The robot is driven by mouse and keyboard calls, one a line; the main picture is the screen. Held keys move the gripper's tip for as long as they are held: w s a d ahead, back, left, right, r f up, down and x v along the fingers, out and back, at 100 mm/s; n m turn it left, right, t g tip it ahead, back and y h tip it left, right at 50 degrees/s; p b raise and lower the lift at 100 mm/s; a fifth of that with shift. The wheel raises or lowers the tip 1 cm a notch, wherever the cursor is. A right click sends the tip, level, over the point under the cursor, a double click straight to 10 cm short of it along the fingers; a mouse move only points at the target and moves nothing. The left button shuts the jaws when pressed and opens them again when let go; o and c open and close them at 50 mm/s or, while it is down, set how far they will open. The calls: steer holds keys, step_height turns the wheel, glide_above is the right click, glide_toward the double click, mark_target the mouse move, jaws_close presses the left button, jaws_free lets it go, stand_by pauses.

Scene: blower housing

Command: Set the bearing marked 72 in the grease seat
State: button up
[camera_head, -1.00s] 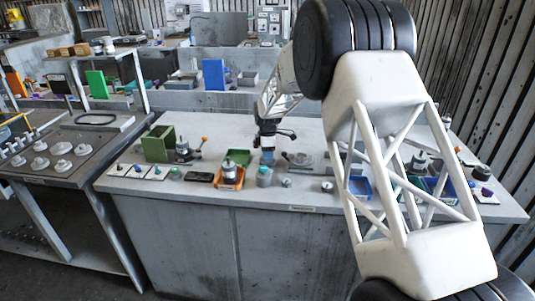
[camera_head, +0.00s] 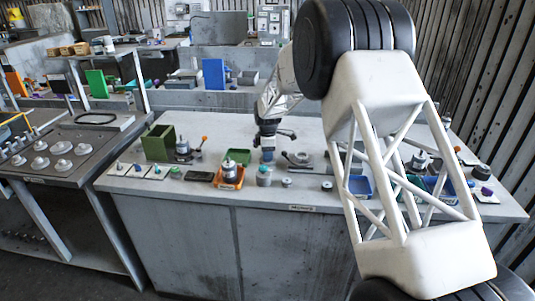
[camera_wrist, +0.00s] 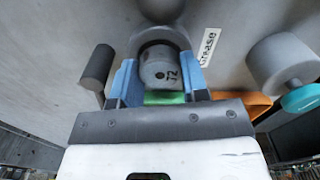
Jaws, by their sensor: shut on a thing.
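The bearing marked 72 (camera_wrist: 160,72) is a short grey cylinder between the blue fingers of my gripper (camera_wrist: 160,84) in the wrist view. My gripper is shut on it, and the mark faces the camera. A round grey ring (camera_wrist: 146,38), apparently the seat, shows just behind the bearing, beside a white label reading Grease (camera_wrist: 209,47). I cannot tell whether the bearing is in the ring or above it. In the head view my gripper (camera_head: 267,156) points down over the bench, behind a grey cylindrical part (camera_head: 264,177); the bearing cannot be made out there.
An orange tray (camera_head: 229,184) and a green tray (camera_head: 237,157) stand left of my gripper. A grey fixture with a handle (camera_head: 299,158) is close on the right. The wrist view shows a dark upright cylinder (camera_wrist: 97,65) at left and a large grey cylinder (camera_wrist: 285,60) at right.

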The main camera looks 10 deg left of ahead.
steer(key=shift+f, duration=0.3)
steer(key=o, duration=1.3)
steer(key=shift+r, duration=0.1)
steer(key=shift+c, duration=0.2)
steer(key=shift+o, duration=0.8)
steer(key=shift+w+r, duration=0.1)
steer(key=shift+r, duration=3.55)
